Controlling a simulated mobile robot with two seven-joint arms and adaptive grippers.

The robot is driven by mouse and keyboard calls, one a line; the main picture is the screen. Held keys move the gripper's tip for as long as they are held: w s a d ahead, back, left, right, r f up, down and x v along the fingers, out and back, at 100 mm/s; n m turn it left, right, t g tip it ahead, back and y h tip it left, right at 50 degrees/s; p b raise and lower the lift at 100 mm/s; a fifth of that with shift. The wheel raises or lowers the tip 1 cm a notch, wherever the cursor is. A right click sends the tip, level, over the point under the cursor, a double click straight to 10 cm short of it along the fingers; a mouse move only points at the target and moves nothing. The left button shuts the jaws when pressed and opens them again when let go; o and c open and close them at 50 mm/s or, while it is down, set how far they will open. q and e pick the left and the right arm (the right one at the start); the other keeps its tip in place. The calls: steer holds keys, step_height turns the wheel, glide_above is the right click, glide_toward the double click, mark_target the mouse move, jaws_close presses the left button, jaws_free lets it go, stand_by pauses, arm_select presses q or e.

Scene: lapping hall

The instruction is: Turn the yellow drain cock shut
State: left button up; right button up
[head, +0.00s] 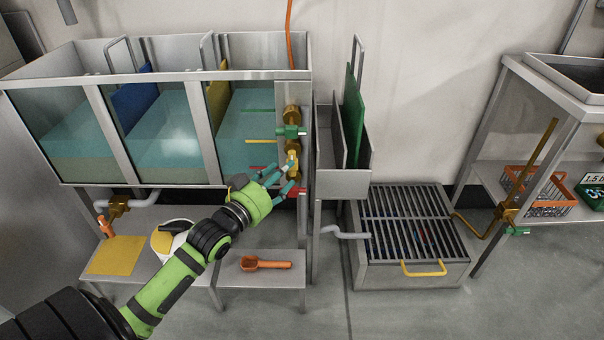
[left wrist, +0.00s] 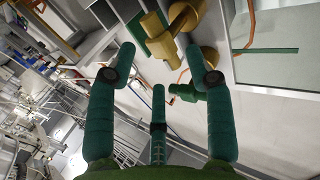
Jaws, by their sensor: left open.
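The yellow drain cock (head: 293,150) is on the right end of the glass-fronted tank (head: 190,77), below a brass cock with a green handle (head: 290,132). My left gripper (head: 278,177) is open and empty, just below and left of the yellow cock, with its fingers pointing up and right. In the left wrist view, the yellow cock (left wrist: 182,20) shows beyond the spread fingers (left wrist: 160,70), near the top. I see no contact. The handle's exact angle is hard to tell. A red part (head: 301,191) shows behind the fingers. My right gripper is not in view.
A metal holder with a green board (head: 353,115) stands right of the cocks. A slatted floor box (head: 410,235) is below it. An orange scoop (head: 265,264) lies on a low bench (head: 262,295) under my arm. Another brass cock (head: 118,207) is at lower left.

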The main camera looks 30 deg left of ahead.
arm_select(q)
steer(key=shift+w+d+b, duration=0.1)
steer(key=shift+w+b, duration=0.45)
steer(key=shift+w, duration=2.25)
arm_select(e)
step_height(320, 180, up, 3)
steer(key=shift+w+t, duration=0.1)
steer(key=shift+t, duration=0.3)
arm_select(q)
jaws_close()
